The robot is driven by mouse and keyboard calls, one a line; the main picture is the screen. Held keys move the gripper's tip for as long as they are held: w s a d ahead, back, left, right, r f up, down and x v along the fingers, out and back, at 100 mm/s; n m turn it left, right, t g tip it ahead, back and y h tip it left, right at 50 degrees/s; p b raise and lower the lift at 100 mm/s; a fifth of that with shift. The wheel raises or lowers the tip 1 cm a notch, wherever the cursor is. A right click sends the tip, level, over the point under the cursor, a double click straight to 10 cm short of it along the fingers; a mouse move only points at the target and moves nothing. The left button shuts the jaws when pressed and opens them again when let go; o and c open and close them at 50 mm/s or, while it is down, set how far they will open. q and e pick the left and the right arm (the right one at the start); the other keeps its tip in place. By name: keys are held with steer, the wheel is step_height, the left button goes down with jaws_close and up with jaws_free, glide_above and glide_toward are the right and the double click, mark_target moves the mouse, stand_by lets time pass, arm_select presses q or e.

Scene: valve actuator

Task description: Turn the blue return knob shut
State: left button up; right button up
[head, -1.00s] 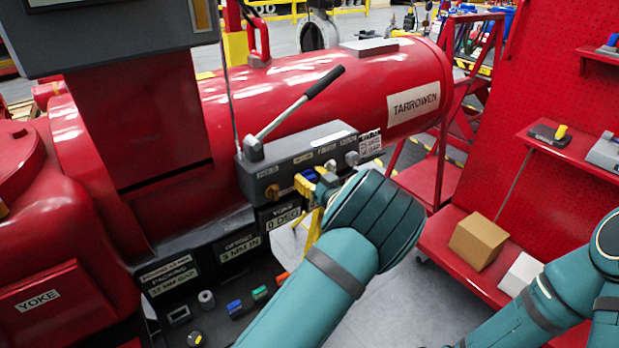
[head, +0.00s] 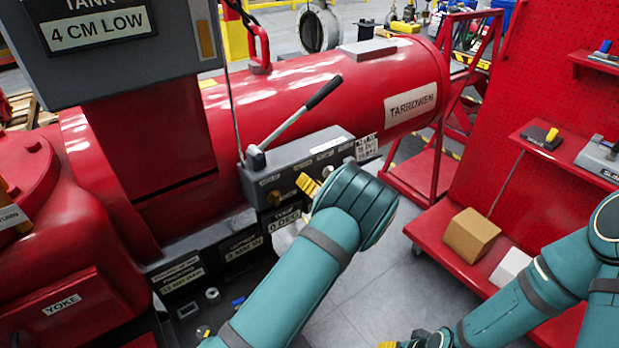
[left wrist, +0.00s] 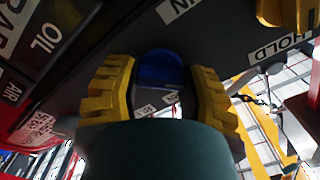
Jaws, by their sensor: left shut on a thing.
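The blue return knob (left wrist: 160,70) shows in the left wrist view, on the dark face of the valve block, between my yellow fingers. My left gripper (left wrist: 160,88) is shut on it, one finger on each side. In the head view, the left gripper's yellow fingers (head: 311,187) reach the front of the grey valve block (head: 300,155). The blue knob is hidden there behind the gripper and wrist. My right gripper (head: 412,342) is partly in view at the bottom edge, away from the block; its jaws are not clear.
A long lever (head: 290,125) with a black grip rises from the block. A brass knob (head: 272,194) sits left of my fingers. The red cylinder (head: 350,85) lies behind. A red shelf rack (head: 480,235) with a cardboard box (head: 470,234) stands right. Floor between is clear.

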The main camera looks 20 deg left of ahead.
arm_select(q)
steer(key=m+p, duration=0.1)
steer(key=m, duration=0.2)
steer(key=shift+m+p, duration=0.3)
steer(key=shift+m, duration=0.1)
steer(key=m+p, duration=0.1)
steer(key=m, duration=0.3)
steer(key=shift+f, duration=0.1)
arm_select(e)
steer(key=r, duration=0.1)
steer(key=w+r, duration=0.1)
steer(key=r, duration=0.1)
steer(key=shift+d+r, duration=0.1)
arm_select(q)
steer(key=shift+m, duration=0.3)
arm_select(e)
steer(key=shift+w, duration=0.1)
arm_select(q)
steer(key=o, duration=1.2)
steer(key=v, duration=1.2)
